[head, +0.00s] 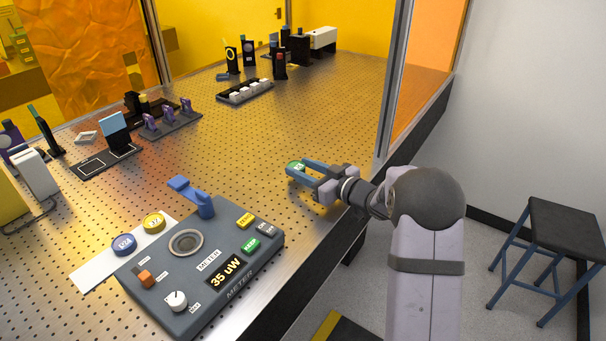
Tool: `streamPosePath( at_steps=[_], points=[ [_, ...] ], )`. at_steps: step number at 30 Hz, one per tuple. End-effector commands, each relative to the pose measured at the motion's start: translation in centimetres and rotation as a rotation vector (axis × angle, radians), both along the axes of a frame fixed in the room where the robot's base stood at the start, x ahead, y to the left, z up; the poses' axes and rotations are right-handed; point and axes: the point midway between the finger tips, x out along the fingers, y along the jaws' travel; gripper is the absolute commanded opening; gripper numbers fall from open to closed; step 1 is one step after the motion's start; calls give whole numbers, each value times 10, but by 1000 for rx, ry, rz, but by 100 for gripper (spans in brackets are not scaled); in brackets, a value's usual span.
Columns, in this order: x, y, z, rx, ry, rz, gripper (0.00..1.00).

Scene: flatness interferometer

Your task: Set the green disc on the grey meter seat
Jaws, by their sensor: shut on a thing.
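The green disc (296,167) shows between the blue fingertips of my gripper (299,172), over the right part of the perforated table top. My gripper is shut on the disc. The fingers hide part of the disc, and I cannot tell its exact height above the table. The grey meter seat (186,243) is a round ring on top of the grey meter box (215,272) at the front left. Nothing sits in the seat. The disc is apart from the seat, up and to the right of it.
A blue bracket (198,198) stands at the meter's back edge. A blue disc (124,243) and a yellow disc (154,223) lie on a white strip (92,272) to the meter's left. Optics stand farther back. The table (300,125) is clear around my gripper.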

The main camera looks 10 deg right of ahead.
Motion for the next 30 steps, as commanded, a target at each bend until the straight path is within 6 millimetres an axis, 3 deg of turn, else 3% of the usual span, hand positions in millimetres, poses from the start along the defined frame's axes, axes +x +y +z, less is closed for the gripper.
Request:
streamPosePath(
  at_steps=[5, 17, 18, 20, 30],
  points=[
    [0, 0, -17, 1, -1, 0, 12],
    [0, 0, -22, 0, -1, 0, 12],
    [0, 0, -22, 0, -1, 0, 44],
    [0, 0, -21, 0, -1, 0, 58],
    [0, 0, -20, 0, -1, 0, 58]
  ],
)
